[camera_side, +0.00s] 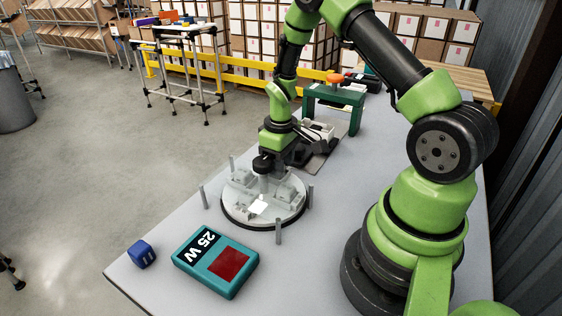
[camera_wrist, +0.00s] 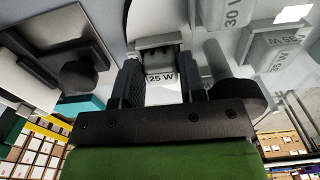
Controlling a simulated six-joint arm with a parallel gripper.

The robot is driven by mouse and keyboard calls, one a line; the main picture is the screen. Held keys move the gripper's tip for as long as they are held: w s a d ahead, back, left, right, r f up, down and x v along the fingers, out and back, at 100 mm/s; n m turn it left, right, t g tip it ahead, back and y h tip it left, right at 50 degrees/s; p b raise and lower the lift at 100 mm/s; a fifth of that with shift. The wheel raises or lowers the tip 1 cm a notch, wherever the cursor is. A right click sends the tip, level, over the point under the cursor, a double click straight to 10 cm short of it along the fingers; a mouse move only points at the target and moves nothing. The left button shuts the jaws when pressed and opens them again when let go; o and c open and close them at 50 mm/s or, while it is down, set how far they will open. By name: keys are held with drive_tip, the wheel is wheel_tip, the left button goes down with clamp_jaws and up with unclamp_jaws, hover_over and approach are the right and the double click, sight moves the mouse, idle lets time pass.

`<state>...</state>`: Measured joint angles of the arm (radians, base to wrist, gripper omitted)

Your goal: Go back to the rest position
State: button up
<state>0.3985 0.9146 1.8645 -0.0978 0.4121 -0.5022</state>
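My gripper (camera_wrist: 160,72) points down over the round plate (camera_side: 233,212) on the table. In the wrist view its two black fingers stand apart, with a grey block marked "25 W" (camera_wrist: 161,76) showing between them. I see no clear grip on the block; whether a finger touches it is hard to tell. In the side view the fingertips are hard to make out behind the wrist.
Several thin posts (camera_side: 278,231) stand around the plate. A teal box marked "25 W" (camera_side: 216,262) and a blue cube (camera_side: 142,254) lie in front. A green stand with an orange button (camera_side: 334,78) and a black fixture (camera_side: 325,150) are behind. The table's left edge is near.

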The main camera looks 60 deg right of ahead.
drive_tip(key=shift+s+r, duration=0.1)
drive_tip(key=shift+r, duration=2.95)
drive_tip(key=s+a+r+m+t, duration=0.1)
drive_tip(key=s+a+r+t, duration=0.3)
drive_tip(key=r, duration=0.5)
drive_tip(key=s+a+r+m+t, duration=0.1)
drive_tip(key=s+a+r+m, duration=0.15)
drive_tip(key=a+r, duration=0.55)
drive_tip(key=s+a+r, duration=0.1)
drive_tip(key=s, duration=0.1)
drive_tip(key=s+a+r+t+y, duration=0.1)
drive_tip(key=s, duration=0.2)
drive_tip(key=s+a+r+t+y, duration=0.1)
drive_tip(key=s+r, duration=0.1)
drive_tip(key=s, duration=0.1)
drive_tip(key=shift+m, duration=0.25)
